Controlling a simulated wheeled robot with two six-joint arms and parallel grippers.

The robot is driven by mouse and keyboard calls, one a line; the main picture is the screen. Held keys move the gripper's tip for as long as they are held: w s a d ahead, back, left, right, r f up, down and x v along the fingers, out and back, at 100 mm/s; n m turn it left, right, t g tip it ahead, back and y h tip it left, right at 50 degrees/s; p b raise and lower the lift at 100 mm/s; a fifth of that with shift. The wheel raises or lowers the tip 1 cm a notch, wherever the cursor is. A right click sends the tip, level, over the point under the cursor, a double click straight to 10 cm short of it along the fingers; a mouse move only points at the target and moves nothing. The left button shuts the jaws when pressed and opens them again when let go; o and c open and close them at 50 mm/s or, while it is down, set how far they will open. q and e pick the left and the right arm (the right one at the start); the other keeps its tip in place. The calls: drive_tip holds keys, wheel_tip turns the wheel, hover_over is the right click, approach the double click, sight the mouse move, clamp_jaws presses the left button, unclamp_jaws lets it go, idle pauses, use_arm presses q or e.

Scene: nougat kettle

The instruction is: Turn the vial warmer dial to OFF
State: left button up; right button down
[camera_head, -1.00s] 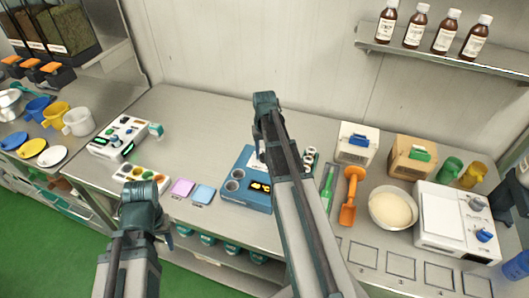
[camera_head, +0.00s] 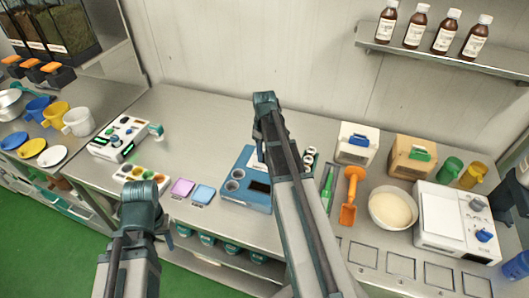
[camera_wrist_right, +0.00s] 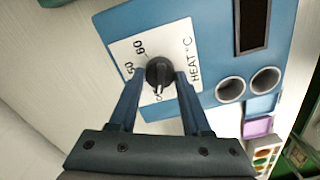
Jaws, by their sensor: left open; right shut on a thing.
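The vial warmer (camera_head: 236,190) is a blue box with round wells in the middle of the counter. Its dark display (camera_head: 259,187) is unlit. In the right wrist view its black dial (camera_wrist_right: 159,72) sits on a white plate (camera_wrist_right: 181,48) marked 50, 60 and HEAT °C. The dial's white mark points down, toward a partly hidden label starting with O. My right gripper (camera_wrist_right: 160,82) is shut on the dial; in the head view my right arm mostly hides it. My left gripper (camera_head: 117,236) is open at the counter's front left, mostly hidden by its arm.
Pink (camera_head: 182,187) and blue (camera_head: 203,194) pads lie left of the warmer. A green tool (camera_head: 328,188) and an orange scoop (camera_head: 349,198) lie to its right, beside a bowl (camera_head: 392,209). The counter behind the warmer is clear.

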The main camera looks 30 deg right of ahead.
sight(264, 153)
idle(0.5)
drive_tip(key=shift+c, duration=1.8)
unclamp_jaws()
drive_tip(key=shift+r, duration=0.1)
wheel_tip(264, 153, up, 14)
drive_tip(key=p, duration=1.3)
drive_tip(key=shift+f+p, duration=0.2)
drive_tip(key=shift+p, duration=0.2)
